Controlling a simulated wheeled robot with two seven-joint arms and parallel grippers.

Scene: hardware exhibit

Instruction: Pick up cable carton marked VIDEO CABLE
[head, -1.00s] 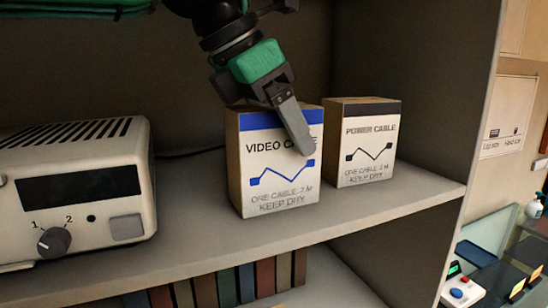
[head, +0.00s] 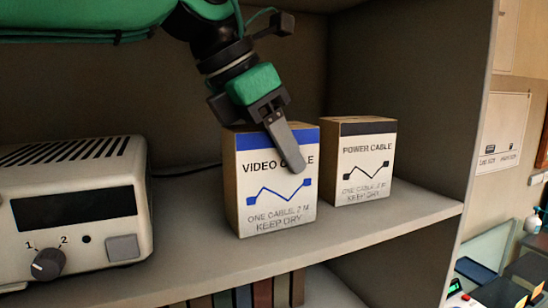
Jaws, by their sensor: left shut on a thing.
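The VIDEO CABLE carton (head: 275,205), a brown box with a white front label and a blue top band, stands upright on the shelf. My left gripper (head: 288,155) comes down from above and is shut on this carton. One finger lies across the front label and covers part of the word CABLE; the other finger is hidden behind the carton. The carton's base appears at shelf level; I cannot tell whether it is touching. My right gripper is not in view.
A POWER CABLE carton (head: 362,165) with a black band stands close on the right. A cream device (head: 70,215) with a knob and dark display stands on the left. Books (head: 262,292) fill part of the shelf below. The shelf's side panel (head: 450,90) bounds the right.

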